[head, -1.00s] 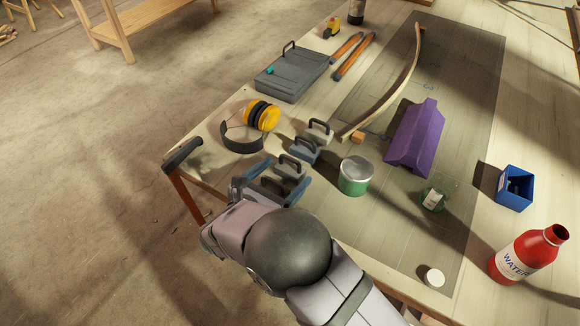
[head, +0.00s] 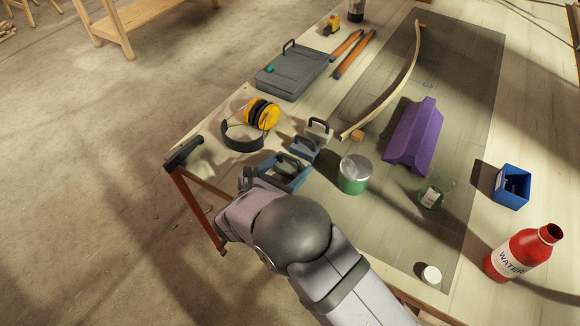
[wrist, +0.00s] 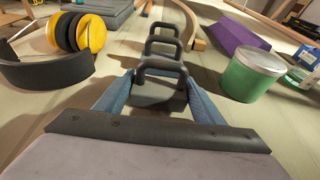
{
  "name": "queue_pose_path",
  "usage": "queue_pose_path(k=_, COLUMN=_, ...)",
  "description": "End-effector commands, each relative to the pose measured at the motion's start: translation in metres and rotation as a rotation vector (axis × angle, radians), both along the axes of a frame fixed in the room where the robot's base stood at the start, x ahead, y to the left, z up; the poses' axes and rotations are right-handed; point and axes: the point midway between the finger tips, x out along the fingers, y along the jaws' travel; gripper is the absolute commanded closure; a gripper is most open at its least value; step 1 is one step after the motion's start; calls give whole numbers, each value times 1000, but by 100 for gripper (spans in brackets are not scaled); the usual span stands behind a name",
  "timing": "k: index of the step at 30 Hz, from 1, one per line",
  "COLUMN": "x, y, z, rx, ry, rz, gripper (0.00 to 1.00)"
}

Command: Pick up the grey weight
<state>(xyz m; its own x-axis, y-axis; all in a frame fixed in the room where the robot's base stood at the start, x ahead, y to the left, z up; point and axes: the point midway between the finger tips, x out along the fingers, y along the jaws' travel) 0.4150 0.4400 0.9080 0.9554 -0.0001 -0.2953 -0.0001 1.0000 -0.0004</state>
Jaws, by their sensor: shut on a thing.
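The grey weight (wrist: 158,92), a block with a dark loop handle, sits between the two blue fingers of my gripper (wrist: 160,84) in the wrist view. The gripper is shut on it, one finger along each side. In the head view my gripper (head: 283,173) partly hides this weight, and I cannot tell whether it is clear of the table.
A green tin (head: 355,178) stands right of the weights. Yellow ear defenders (head: 262,113) lie to the left. A bent lath (head: 397,85) and a purple block (head: 413,138) lie beyond. A clamp (head: 184,153) is on the table edge.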

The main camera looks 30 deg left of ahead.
Motion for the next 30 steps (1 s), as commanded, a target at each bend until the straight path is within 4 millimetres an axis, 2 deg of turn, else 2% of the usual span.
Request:
queue_pose_path(k=11, x=1, y=1, z=16, rx=6, ry=-5, rz=-1, gripper=87)
queue_pose_path(k=24, x=1, y=1, z=76, rx=7, ry=-5, rz=0, gripper=87)
queue_pose_path(k=30, x=0, y=1, z=96, rx=4, ry=-5, rz=0, gripper=87)
